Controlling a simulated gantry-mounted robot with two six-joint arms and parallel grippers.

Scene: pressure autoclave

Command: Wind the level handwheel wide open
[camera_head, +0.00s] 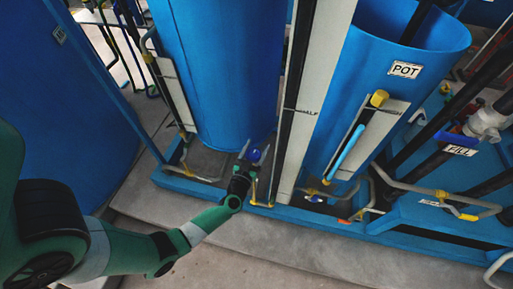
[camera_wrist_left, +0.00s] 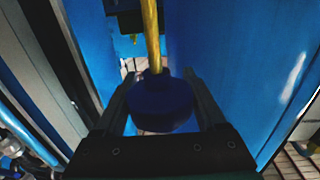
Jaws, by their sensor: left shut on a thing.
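The handwheel is a small blue knob (camera_head: 255,155) low at the foot of the tall white board, in front of the large blue tank. In the left wrist view the blue knob (camera_wrist_left: 162,108) sits between my two dark fingers, with a yellow stem (camera_wrist_left: 151,38) running up from it. My left gripper (camera_head: 249,154) is shut on this knob; it also shows in the left wrist view (camera_wrist_left: 163,98). The fingers hide the knob's sides. No label naming it is readable. My right gripper is in neither view.
A tall white board (camera_head: 322,60) with a dark strip stands just right of the knob. A blue tank (camera_head: 222,70) stands behind it. A vessel labelled POT (camera_head: 404,70) carries a sight tube (camera_head: 350,152) with light blue in it. Grey pipes and a blue base rim (camera_head: 330,222) lie low.

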